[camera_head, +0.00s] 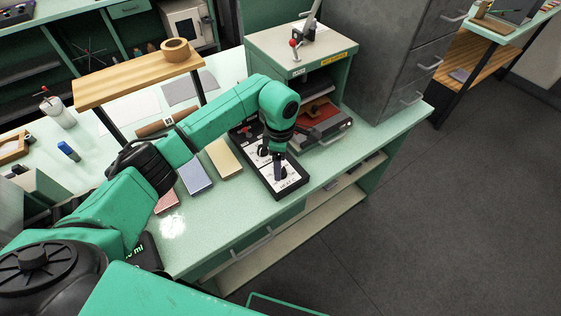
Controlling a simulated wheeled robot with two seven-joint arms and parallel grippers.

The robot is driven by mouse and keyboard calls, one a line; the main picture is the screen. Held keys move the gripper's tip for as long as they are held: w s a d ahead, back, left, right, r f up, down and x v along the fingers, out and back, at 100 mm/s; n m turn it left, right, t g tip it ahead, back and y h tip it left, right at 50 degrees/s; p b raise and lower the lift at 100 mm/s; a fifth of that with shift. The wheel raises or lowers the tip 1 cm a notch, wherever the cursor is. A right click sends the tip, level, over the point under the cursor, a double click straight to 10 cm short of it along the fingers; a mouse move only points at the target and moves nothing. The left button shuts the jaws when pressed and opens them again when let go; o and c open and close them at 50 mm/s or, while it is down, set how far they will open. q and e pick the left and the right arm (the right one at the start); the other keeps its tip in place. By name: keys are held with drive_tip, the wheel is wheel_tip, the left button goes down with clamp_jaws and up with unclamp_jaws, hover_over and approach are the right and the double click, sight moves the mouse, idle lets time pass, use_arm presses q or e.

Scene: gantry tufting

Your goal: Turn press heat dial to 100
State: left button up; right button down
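A black control box (297,186) with white label plates lies near the front edge of the green bench, in front of the press. It carries dark knobs, and one knob (283,173) is on the front plate. The readings on the plates are too small to make out. My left gripper (279,165) points down over the front part of the box, right at this knob. Its fingers are small and dark here, and I cannot tell whether they touch or grip the knob. The green press (314,82) stands behind, with a red-tipped lever on top. My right gripper is not in view.
Flat colored swatches (223,158) lie left of the box. A wooden shelf (140,80) with a tape roll (176,50) stands over the bench's back left. A grey drawer cabinet (384,60) stands at right. The bench front right of the box is clear.

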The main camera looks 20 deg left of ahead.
use_arm(q)
drive_tip(key=shift+d+f, duration=0.15)
drive_tip(key=shift+f, duration=0.9)
drive_tip(key=shift+c, duration=0.3)
clamp_jaws()
